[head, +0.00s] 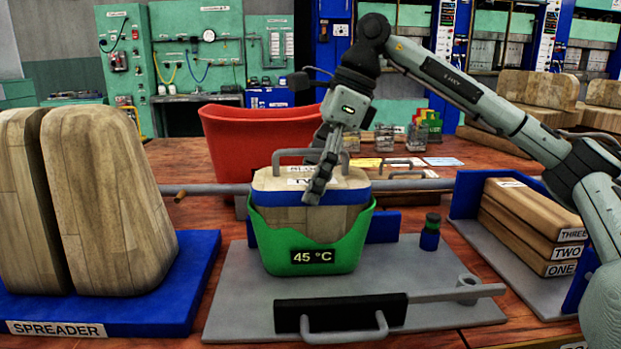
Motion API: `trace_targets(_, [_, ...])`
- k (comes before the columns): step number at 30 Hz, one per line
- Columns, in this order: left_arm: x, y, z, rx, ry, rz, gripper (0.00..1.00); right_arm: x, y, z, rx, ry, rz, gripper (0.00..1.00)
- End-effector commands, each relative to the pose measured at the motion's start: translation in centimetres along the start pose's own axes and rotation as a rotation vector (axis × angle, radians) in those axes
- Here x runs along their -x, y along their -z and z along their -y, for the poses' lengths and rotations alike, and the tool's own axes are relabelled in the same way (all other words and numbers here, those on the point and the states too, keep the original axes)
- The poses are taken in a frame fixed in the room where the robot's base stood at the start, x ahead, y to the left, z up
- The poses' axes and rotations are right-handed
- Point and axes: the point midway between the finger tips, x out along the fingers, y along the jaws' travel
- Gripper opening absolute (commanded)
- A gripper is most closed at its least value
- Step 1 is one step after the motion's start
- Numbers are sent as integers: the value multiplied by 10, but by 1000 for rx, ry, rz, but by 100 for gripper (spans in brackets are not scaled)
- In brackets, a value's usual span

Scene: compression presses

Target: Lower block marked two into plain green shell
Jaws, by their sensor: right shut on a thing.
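The wooden block (277,184) has a blue band, a grey top handle and a white label, partly covered, that starts "TW". Its lower part is inside the green shell (265,245), which has a dipped front rim and a "45 °C" label. The block looks upright; I cannot tell whether it touches the shell's floor. My right gripper (319,180) is over the block, shut on its handle, and its fingers hide part of the label. The shell stands on a grey plate (235,320). My left gripper is not in view.
A black bar with a grey handle (340,314) lies in front of the shell. Wooden spreader halves (105,200) stand left on a blue base. Numbered boards (535,230) are stacked right. A red tub (255,140) is behind.

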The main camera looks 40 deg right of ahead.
Motion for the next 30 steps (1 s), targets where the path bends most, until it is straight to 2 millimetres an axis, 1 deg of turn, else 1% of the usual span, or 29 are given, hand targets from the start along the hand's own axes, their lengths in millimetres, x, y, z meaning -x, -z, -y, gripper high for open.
trace_targets(4, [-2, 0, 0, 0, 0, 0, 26, -1, 0, 0, 1, 3, 4, 28])
trace_targets(5, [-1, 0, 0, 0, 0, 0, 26, 0, 0, 0, 1, 3, 4, 90])
trace_targets(7, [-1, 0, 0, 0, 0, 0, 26, 0, 0, 0, 1, 2, 3, 99])
trace_targets(8, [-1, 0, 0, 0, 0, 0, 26, -1, 0, 0, 1, 2, 3, 100])
trace_targets(16, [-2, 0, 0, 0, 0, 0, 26, -3, 1, 0, -1, -1, -2, 100])
trace_targets(20, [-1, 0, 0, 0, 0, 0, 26, 3, 1, 0, -1, 0, 0, 100])
trace_targets(23, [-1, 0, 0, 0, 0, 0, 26, 16, 0, 0, 0, 2, 2, 100])
trace_targets(26, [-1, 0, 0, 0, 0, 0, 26, 36, 0, 0, 1, 3, 4, 100])
trace_targets(30, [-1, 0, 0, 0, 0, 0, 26, 68, -1, 0, 1, 3, 5, 100])
